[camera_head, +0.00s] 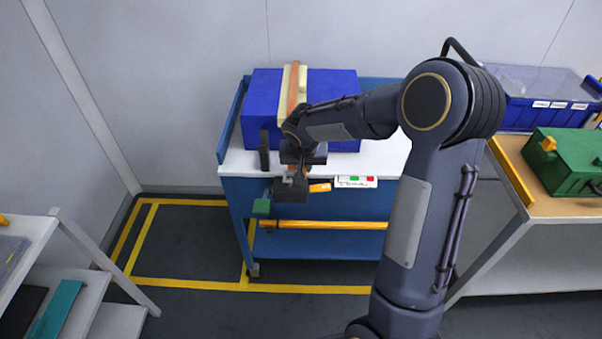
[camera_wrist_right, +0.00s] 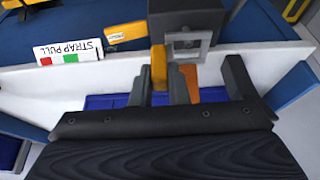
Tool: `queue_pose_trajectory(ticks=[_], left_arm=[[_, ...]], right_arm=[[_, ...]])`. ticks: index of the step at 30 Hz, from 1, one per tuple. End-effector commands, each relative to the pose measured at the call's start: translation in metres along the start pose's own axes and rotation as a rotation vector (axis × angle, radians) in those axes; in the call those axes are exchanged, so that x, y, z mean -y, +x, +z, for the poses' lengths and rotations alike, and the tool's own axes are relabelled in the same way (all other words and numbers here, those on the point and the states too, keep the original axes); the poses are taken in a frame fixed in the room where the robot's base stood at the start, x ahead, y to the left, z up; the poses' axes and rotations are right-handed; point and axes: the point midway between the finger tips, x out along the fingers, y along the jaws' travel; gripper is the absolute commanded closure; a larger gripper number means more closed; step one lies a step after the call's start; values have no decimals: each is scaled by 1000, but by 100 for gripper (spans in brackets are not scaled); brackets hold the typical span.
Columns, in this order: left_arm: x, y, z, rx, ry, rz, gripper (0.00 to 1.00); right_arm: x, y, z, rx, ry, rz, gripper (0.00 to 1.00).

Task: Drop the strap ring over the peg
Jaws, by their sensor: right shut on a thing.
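An orange strap (camera_head: 293,88) on a cream strip runs over a blue box (camera_head: 335,85). My right gripper (camera_wrist_right: 160,82) is at the cart's front edge, its fingers shut on a small yellow-orange piece (camera_wrist_right: 158,64), seemingly part of the strap end. Whether this is the ring, I cannot tell. Just beyond it is a dark block with a square metal frame (camera_wrist_right: 187,43), also in the head view (camera_head: 290,190). A dark upright post (camera_head: 264,150), possibly the peg, stands left of the gripper in the head view; it shows bare in the wrist view (camera_wrist_right: 238,78). My left gripper is out of view.
The box rests on a blue cart with a white top (camera_head: 240,164). A yellow tag (camera_head: 320,187) and a strap pull label (camera_head: 354,182) are at its front. A green case (camera_head: 565,165) sits on the right table. Shelves (camera_head: 100,285) stand at left.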

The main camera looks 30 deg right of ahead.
Motion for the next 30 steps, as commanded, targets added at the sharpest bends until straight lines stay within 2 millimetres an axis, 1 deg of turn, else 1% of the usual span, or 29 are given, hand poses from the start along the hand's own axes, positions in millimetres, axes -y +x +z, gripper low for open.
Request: queue_pose_trajectory(ticks=[7,12,13,20,25,26,27,28,30], left_arm=[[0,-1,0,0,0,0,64],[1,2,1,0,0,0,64],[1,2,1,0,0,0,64],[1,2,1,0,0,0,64],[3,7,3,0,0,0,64],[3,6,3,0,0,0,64],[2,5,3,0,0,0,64],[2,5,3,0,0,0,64],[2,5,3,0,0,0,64]], right_arm=[[7,18,-4,0,-2,-1,100],[6,41,7,1,-2,0,100],[6,43,8,0,-3,-1,100],[6,43,8,-2,0,-1,100],[6,47,9,-2,-1,-1,100],[6,47,9,-2,-1,-1,84],[6,46,9,-2,-1,-1,79],[6,46,9,-2,-1,-1,76],[6,46,9,-2,-1,-1,76]])
